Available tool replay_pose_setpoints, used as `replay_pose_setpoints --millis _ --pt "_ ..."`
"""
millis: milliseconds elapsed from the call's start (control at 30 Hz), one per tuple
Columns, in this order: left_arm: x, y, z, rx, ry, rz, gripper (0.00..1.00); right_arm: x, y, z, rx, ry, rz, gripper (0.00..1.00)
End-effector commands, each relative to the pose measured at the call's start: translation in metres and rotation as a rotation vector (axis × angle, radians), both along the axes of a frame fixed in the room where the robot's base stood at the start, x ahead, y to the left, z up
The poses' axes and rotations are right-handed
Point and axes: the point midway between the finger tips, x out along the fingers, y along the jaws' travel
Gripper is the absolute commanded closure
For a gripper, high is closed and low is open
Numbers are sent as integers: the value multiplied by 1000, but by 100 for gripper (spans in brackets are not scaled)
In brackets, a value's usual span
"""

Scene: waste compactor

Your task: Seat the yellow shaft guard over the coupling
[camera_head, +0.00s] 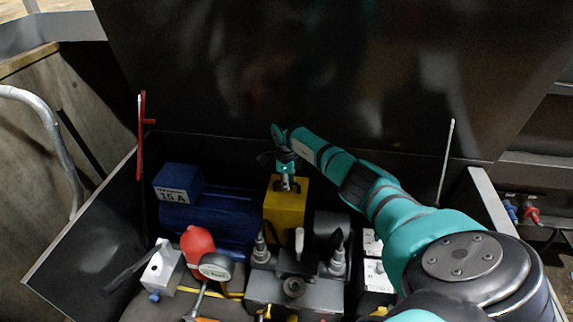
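The yellow shaft guard (284,207) is an upright box-like cover in the middle of the open compartment, between the blue motor (215,215) and the grey pump block (330,228). My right gripper (288,184) reaches down from above, and its narrow fingers meet the top of the guard. They look closed on its top, though the contact is small in view. The coupling is not visible; the guard and nearby parts hide that area. I cannot tell whether the guard's lower edge is fully down. My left gripper is not in view.
A grey manifold (265,291) stands in front with black-and-grey fittings. A red rounded part (197,245), a pressure gauge (215,266) and a white box (162,270) are at front left. The raised dark lid (200,60) stands behind. Thin struts rise on both sides.

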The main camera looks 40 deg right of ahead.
Motion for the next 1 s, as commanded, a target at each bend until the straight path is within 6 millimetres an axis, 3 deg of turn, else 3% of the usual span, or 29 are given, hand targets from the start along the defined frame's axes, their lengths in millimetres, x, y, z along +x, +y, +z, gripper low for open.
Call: replay_pose_setpoints --millis 1000 --pt "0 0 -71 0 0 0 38 2 -1 -68 -1 -6 -2 100"
